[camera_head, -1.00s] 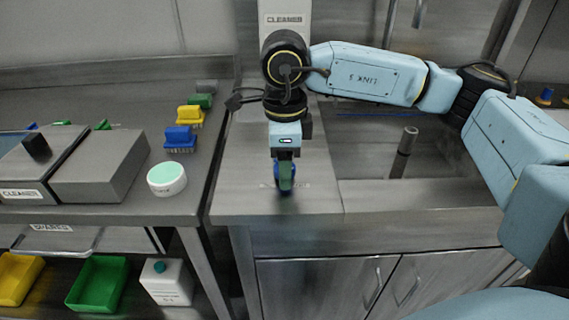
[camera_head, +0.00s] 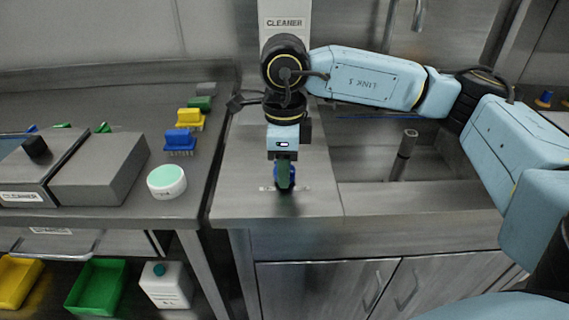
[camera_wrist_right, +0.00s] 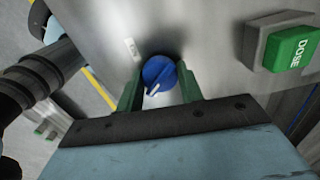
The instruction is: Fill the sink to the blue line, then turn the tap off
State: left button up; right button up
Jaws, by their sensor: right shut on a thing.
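A blue knob (camera_wrist_right: 157,76) with a white pointer sits on a steel surface in the right wrist view. My right gripper (camera_wrist_right: 160,90) has its green fingers on both sides of the knob and is shut on it. In the head view the right gripper (camera_head: 284,180) points down at the steel counter left of the sink, mostly hiding the knob. The sink basin (camera_head: 440,165) lies to the right, with a blue line (camera_head: 375,117) on its back wall. A grey upright cylinder (camera_head: 403,150) stands in it. A metal spout (camera_head: 418,15) hangs above. I cannot make out the water level. My left gripper is not in view.
A green DOSE button (camera_wrist_right: 292,52) sits beside the knob. A white CLEANER container (camera_head: 285,20) stands behind my wrist. The left bench holds a grey box (camera_head: 100,165), a round white tub (camera_head: 166,180) and brushes (camera_head: 180,140). Bins (camera_head: 97,285) sit below.

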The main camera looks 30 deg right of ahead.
jog(key=m, duration=0.4)
jog(key=m+p, duration=0.1)
jog(key=m, duration=0.3)
jog(key=shift+m, duration=0.3)
jog(key=shift+r+m, duration=0.1)
jog(key=shift+m, duration=0.8)
jog(key=m+p, duration=0.1)
jog(key=m, duration=0.1)
jog(key=shift+m, duration=0.4)
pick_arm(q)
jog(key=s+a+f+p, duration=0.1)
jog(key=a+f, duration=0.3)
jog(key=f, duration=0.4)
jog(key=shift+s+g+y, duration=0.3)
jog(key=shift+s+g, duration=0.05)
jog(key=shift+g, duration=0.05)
pick_arm(e)
jog(key=shift+m, duration=2)
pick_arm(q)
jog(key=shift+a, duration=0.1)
pick_arm(e)
jog(key=o, duration=1)
